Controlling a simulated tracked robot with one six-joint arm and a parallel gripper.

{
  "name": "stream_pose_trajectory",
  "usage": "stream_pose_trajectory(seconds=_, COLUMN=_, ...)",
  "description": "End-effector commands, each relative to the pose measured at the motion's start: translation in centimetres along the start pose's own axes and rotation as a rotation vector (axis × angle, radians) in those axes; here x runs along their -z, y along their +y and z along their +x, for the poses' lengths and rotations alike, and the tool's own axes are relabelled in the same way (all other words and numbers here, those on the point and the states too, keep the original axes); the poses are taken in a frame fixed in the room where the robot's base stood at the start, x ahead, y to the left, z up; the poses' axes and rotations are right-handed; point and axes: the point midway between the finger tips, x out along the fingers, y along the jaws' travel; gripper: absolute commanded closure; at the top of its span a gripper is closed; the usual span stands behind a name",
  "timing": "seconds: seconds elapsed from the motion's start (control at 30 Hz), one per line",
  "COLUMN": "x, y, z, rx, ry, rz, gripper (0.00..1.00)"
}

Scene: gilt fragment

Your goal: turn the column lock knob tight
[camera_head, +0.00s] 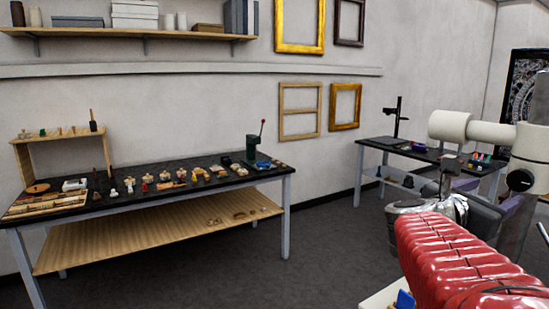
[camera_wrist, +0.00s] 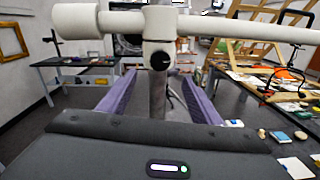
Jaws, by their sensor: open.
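The column lock knob (camera_head: 520,180) is a round black knob with a pale mark line, on the side of a thick grey upright column (camera_head: 517,225). The knob also shows in the wrist view (camera_wrist: 160,61), facing me just above the middle, with its mark tilted. My gripper (camera_wrist: 158,82) is open, its purple fingers spread left and right below the knob. Nothing is between them except the column behind. In the head view my gripper (camera_head: 496,193) is at the right, close to the column. The knob appears ahead of the fingertips, apart from them.
A cream horizontal arm (camera_head: 490,131) with a thick round end crosses above the knob. It also spans the wrist view (camera_wrist: 240,27). A table with small tools (camera_head: 430,155) stands behind. A long workbench (camera_head: 150,190) is at left. At right in the wrist view is a cluttered table (camera_wrist: 275,88).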

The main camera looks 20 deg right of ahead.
Motion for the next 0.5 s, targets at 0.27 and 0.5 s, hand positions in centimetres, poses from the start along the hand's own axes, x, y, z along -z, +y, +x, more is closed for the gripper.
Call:
stream_pose_trajectory(seconds=0.27, x=0.0, y=0.0, z=0.0, rx=0.0, ry=0.001, rz=0.002, gripper=0.42)
stream_pose_trajectory(seconds=0.5, x=0.0, y=0.0, z=1.2, rx=0.0, ry=0.001, rz=0.004, gripper=0.42)
